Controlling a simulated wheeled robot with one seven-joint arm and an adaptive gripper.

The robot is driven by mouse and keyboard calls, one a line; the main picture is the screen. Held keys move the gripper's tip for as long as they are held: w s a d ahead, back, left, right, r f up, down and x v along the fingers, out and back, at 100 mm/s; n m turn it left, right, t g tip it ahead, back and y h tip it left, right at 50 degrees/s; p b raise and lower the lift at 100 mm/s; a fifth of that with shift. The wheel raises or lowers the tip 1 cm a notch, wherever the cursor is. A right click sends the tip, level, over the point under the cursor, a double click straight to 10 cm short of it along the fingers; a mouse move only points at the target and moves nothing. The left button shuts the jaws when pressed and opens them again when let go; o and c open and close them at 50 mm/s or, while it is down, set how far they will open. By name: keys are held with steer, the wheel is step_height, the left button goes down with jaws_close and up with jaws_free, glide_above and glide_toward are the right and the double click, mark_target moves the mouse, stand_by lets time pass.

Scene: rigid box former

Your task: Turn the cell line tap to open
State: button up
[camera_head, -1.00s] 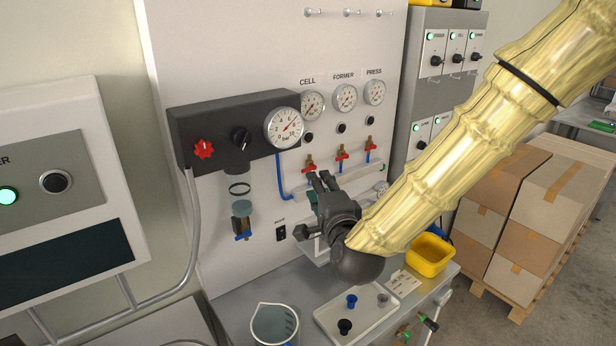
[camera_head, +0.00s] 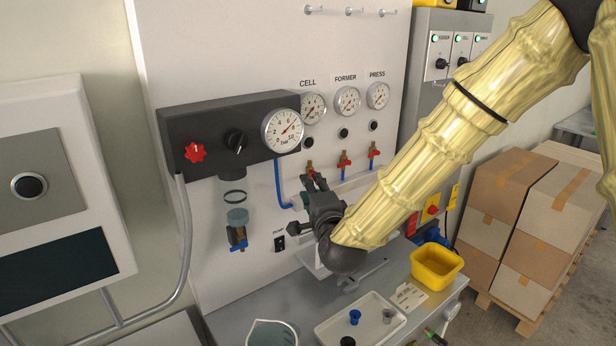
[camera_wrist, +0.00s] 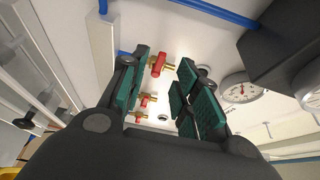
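The cell line tap (camera_head: 309,172) has a red handle on a brass body, below the CELL gauge (camera_head: 313,107) on the white panel. My gripper (camera_head: 314,180) is just below it and partly covers it in the head view. In the wrist view my gripper (camera_wrist: 163,62) is open, with green pads apart and nothing held. The nearest red-handled tap (camera_wrist: 157,66) shows between the fingertips there. I cannot tell how deep it sits or whether a finger touches it. The former tap (camera_head: 344,160) and press tap (camera_head: 374,150) have red handles lying across their brass bodies.
A black regulator unit (camera_head: 225,130) with a red knob and a large gauge juts out left of the taps. A blue hose (camera_head: 280,187) runs beside the cell tap. Below are a white tray (camera_head: 372,322), a yellow bin (camera_head: 436,264) and a jug (camera_head: 271,333) on the bench.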

steer(key=p+x, duration=0.1)
steer(key=x, duration=0.3)
steer(key=shift+w, duration=0.1)
steer(key=shift+a, duration=0.1)
jaws_close()
